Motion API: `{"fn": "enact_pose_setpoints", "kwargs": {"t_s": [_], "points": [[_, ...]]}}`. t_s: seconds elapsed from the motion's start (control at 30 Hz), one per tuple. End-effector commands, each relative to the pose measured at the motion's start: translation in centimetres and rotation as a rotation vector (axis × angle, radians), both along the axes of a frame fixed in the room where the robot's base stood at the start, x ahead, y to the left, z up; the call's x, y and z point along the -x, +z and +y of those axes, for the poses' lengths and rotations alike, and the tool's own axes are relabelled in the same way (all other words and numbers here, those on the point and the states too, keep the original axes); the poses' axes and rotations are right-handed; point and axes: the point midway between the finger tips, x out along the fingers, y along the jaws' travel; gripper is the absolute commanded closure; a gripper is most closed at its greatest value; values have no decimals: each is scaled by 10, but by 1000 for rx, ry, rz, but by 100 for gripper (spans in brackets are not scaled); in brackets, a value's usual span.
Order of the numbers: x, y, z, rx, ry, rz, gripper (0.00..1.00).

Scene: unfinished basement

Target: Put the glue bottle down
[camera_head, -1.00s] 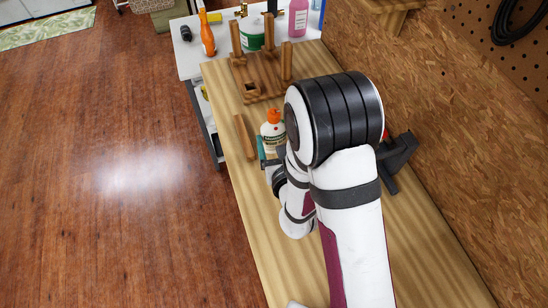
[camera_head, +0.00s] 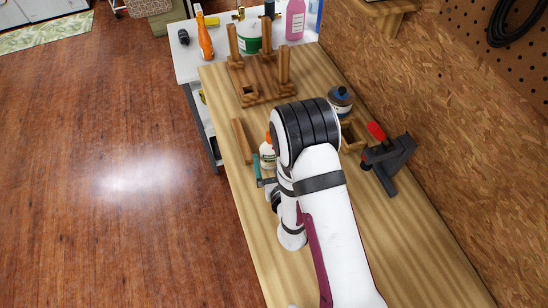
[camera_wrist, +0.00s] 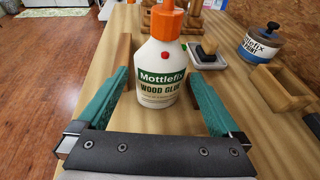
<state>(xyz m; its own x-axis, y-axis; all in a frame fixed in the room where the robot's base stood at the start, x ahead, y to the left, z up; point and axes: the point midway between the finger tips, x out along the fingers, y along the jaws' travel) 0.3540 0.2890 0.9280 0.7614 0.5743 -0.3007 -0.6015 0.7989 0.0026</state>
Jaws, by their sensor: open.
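The glue bottle (camera_wrist: 160,75), white with an orange cap and a "Mottlefix Wood Glue" label, stands upright on the wooden bench. My gripper (camera_wrist: 157,88) is open, with one teal finger to each side of the bottle. In the wrist view, gaps show between both fingers and the bottle, and the cap's top is cut off. In the head view, the bottle (camera_head: 267,156) is partly hidden behind my arm, and my gripper (camera_head: 262,182) is at its near side.
A wood strip (camera_head: 242,141) lies left of the bottle near the bench edge. A wooden rack (camera_head: 262,90) stands behind. A paint jar (camera_wrist: 262,45), a small tray (camera_wrist: 205,58) and a wooden box (camera_wrist: 280,88) are to the right. A red-and-black clamp (camera_head: 388,158) lies further right.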

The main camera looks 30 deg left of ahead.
Motion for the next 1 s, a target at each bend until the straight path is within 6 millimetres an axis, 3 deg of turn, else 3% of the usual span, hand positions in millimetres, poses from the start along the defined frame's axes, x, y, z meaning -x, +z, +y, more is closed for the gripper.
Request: {"fn": "enact_pose_setpoints", "kwargs": {"t_s": [0.37, 0.47, 0.53, 0.57, 0.67, 0.7, 0.77, 0.8, 0.83, 0.9, 0.97, 1.0], "points": [[40, 18, -30, 1, 0, 1, 0], [42, 20, -31, 0, 2, 0, 0], [42, 32, -22, -40, 39, -1, 0], [42, 45, -13, -78, 80, -3, 0], [60, 125, 29, -248, 367, -42, 0], [81, 167, 38, -295, 537, -82, 0], [127, 218, 36, -284, 827, -168, 0], [160, 237, 23, -216, 1011, -227, 0], [184, 243, 8, -132, 1141, -271, 0], [226, 232, -40, 150, 1395, -348, 0], [242, 211, -91, 446, 1540, -373, 0], [243, 197, -125, 641, 1598, -368, 0]]}}
